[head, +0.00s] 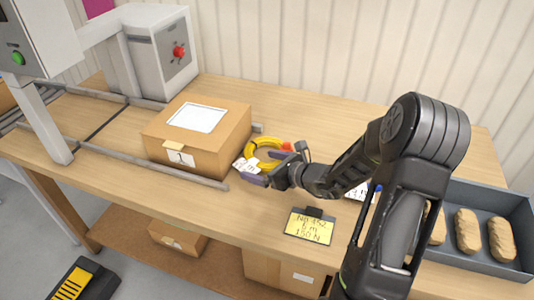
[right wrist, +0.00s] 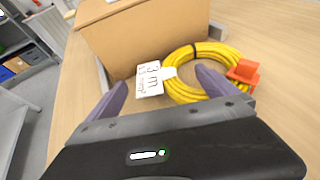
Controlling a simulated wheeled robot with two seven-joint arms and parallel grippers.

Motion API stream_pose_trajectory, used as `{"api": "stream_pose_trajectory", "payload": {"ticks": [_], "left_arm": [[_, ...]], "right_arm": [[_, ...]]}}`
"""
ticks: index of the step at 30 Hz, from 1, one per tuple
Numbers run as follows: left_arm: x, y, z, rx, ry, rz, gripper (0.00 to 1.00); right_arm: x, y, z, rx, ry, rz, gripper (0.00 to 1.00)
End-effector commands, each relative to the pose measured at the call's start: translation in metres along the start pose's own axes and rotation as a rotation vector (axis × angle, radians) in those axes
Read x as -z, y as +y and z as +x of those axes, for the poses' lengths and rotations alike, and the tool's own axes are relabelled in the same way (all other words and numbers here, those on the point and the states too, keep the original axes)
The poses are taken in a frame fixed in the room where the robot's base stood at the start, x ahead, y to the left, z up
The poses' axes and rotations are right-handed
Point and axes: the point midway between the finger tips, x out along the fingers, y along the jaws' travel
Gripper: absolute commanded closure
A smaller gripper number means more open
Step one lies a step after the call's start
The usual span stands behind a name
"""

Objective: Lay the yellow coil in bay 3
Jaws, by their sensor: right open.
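The yellow coil (head: 262,152) lies on the wooden table, just right of a cardboard box (head: 196,140). In the right wrist view the yellow coil (right wrist: 184,90) has a black tie, an orange plug and a white tag (right wrist: 150,79) reading 3 m. My right gripper (head: 268,170) is open at the near side of the coil; in the wrist view its purple fingers (right wrist: 158,95) stand apart, with the near part of the coil and the tag between or just beyond them. I cannot tell whether they touch it. No bay marked 3 is clearly seen. My left gripper is not in view.
A yellow card (head: 310,228) reading 5 m stands at the table's front. A grey tray (head: 480,196) with several bread-like brown items is at the right. Metal rails (head: 150,165) run beside the box. The table behind the coil is clear.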

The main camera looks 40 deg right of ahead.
Motion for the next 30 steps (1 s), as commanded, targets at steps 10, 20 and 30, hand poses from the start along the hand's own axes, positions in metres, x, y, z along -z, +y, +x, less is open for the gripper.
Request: {"api": "stream_pose_trajectory", "payload": {"ticks": [10, 20, 30], "left_arm": [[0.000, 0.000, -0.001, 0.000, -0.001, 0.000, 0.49], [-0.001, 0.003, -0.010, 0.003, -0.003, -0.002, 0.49], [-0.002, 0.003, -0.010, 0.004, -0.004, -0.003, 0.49]], "right_arm": [[0.000, 0.001, 0.003, -0.001, 0.000, 0.001, 0.02], [0.004, 0.004, 0.044, -0.003, 0.000, 0.001, 0.02], [0.004, 0.003, 0.053, 0.000, 0.000, 0.000, 0.02]]}}
